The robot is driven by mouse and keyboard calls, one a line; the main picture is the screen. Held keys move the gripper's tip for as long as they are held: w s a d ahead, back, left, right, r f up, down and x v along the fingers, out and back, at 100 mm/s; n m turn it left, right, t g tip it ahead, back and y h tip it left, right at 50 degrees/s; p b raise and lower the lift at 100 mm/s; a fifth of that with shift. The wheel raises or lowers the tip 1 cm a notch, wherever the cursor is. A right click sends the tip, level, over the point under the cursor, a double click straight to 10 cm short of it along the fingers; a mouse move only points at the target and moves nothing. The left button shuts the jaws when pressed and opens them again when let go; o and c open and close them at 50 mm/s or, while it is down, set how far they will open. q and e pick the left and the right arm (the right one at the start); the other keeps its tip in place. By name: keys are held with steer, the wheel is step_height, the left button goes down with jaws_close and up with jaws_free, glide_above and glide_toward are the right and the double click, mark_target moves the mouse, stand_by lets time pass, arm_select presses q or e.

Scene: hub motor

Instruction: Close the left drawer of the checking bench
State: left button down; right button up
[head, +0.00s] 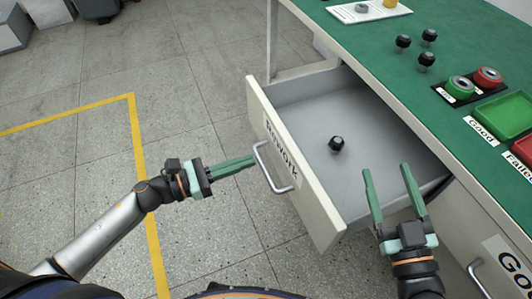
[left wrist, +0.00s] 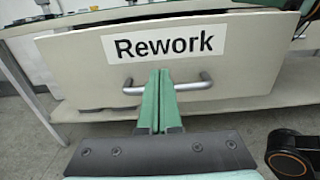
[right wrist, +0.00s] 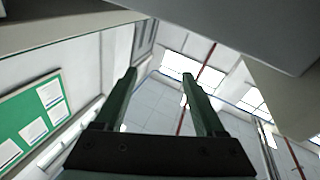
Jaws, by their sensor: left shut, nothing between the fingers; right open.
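The left drawer (head: 295,165) of the checking bench (head: 400,60), labelled "Rework", stands pulled out. Its white front and label also show in the left wrist view (left wrist: 230,80). A black-capped part (head: 336,144) lies on the drawer's grey floor. My left gripper (head: 252,162) is shut and empty, with its fingertips close to the drawer's bar handle (head: 270,172); I cannot tell whether they touch it. The handle also shows behind the fingertips in the left wrist view (left wrist: 195,85). My right gripper (head: 388,172) is open and empty, over the drawer's near right part.
On the green benchtop are several black knobs (head: 403,42), a green tray (head: 503,116) marked "Good", a red tray (head: 523,147), and a dark stand with green and red buttons (head: 460,88). A second drawer (head: 490,255) is at the lower right. The floor left of the drawer is clear.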

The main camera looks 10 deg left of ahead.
mark_target(279, 151)
arm_select(q)
steer(key=x, duration=0.5)
steer(key=shift+w+d, duration=0.2)
steer(key=shift+d, duration=0.2)
arm_select(e)
steer(key=shift+f+h, duration=0.3)
steer(key=shift+f, duration=0.4)
steer(key=shift+f, duration=0.1)
arm_select(q)
steer(key=shift+w, duration=0.1)
